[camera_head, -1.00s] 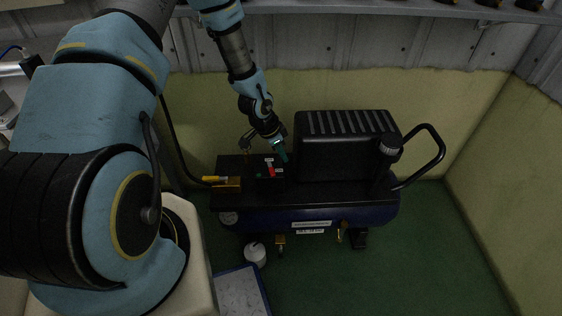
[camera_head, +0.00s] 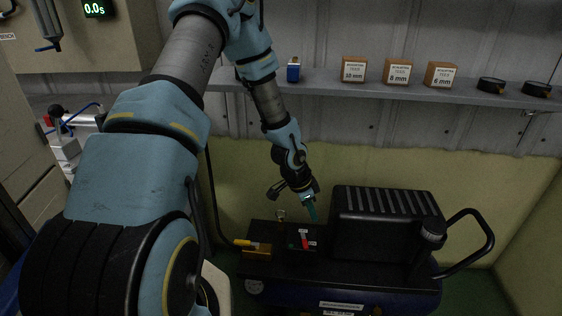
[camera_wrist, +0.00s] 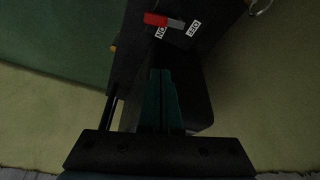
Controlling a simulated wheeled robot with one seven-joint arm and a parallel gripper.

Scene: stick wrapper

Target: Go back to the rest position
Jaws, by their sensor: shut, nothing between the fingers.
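My gripper (camera_head: 312,208) is at the end of my blue and grey arm, in the middle of the head view. Its green fingers point down, above the black compressor (camera_head: 385,225). In the wrist view the fingers (camera_wrist: 161,100) are together with nothing between them. Beyond them is the compressor's dark switch box with a red switch (camera_wrist: 156,19) beside white ON and OFF labels. The red switch also shows in the head view (camera_head: 304,238), just below the fingertips. The fingers look apart from it, but the exact gap is hard to tell.
A grey shelf (camera_head: 330,87) behind the arm holds boxes (camera_head: 397,72) and black round items (camera_head: 491,85). A black handle (camera_head: 478,222) sticks out at the compressor's right. A digital display (camera_head: 95,8) reads 0.0s.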

